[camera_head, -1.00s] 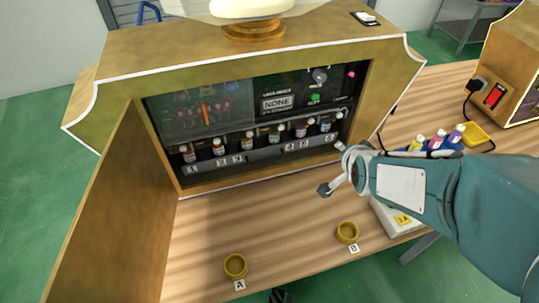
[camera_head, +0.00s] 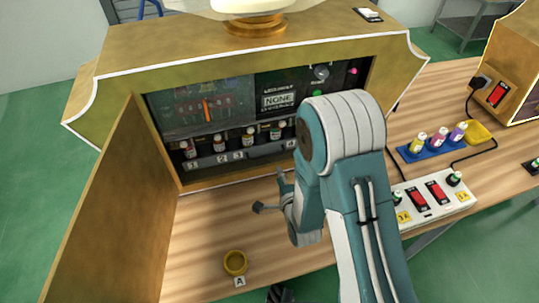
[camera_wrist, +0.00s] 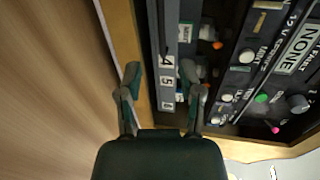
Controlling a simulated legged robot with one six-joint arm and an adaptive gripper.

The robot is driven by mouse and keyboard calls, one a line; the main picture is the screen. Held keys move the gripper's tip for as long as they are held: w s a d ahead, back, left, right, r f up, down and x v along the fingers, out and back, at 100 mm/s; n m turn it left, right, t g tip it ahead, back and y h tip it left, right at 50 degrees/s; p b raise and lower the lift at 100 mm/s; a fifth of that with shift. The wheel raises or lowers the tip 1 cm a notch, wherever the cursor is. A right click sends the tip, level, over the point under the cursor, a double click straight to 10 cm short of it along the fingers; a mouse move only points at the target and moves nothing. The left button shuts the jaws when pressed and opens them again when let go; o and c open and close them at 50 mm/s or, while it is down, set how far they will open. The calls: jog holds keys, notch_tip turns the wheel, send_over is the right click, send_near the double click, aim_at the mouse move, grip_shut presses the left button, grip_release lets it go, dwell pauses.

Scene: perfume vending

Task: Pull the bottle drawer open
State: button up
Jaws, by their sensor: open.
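The bottle drawer (camera_head: 215,161) is a grey numbered strip low in the wooden cabinet, with several small bottles standing behind its front. Its right part is hidden by my arm in the head view. My gripper (camera_head: 270,190) is open and empty, in front of the drawer and above the table. In the wrist view, the drawer front (camera_wrist: 155,35) with labels 4, 5 and 6 appears between the spread fingertips (camera_wrist: 167,79). I cannot tell whether a finger touches it.
The cabinet door (camera_head: 105,205) stands open on the left. A yellow ring marked A (camera_head: 235,263) lies on the table. At right are a blue rack (camera_head: 432,147) of bottles, a yellow dish (camera_head: 478,132) and a white switch box (camera_head: 440,207) with red switches.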

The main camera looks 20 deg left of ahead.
aim_at(270, 155)
jog(key=x, duration=1)
jog(key=shift+w+a, duration=0.1)
jog(key=shift+w, duration=0.25)
grip_shut()
